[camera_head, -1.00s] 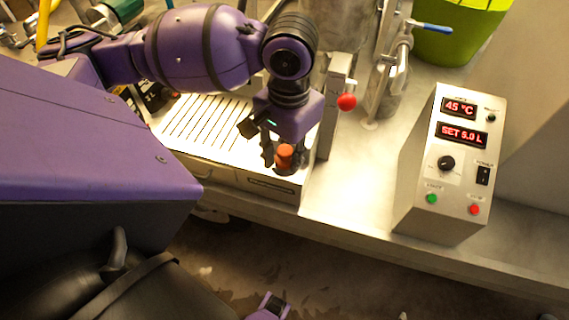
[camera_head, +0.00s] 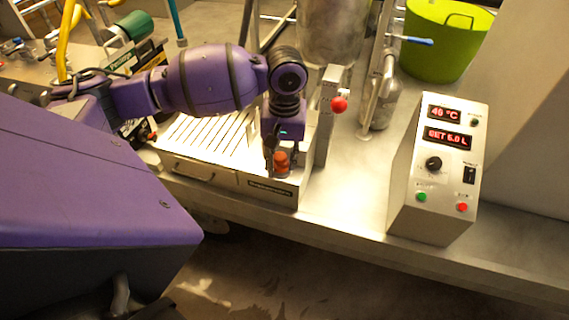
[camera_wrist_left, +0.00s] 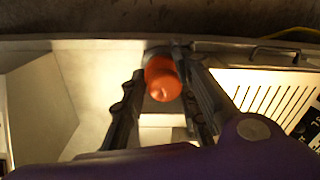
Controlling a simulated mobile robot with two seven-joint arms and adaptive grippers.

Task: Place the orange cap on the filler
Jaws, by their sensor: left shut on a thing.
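The orange cap (camera_head: 281,158) is held upright between the fingertips of my left gripper (camera_head: 281,166), above the front right part of the slatted drip-tray unit. In the left wrist view the cap (camera_wrist_left: 163,80) sits between the two dark fingers (camera_wrist_left: 160,75), which are shut on it. The filler appears to be the metal stand with the red-ball lever (camera_head: 328,115), just right of the gripper; I cannot tell its opening. Whether the cap touches anything beneath is hidden. My right gripper is out of view.
The slatted drip tray (camera_head: 207,135) lies left of the gripper. A control box (camera_head: 440,165) with red displays stands to the right. A metal bottle (camera_head: 381,105) and a green bucket (camera_head: 446,45) stand behind. The bench between the lever stand and control box is clear.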

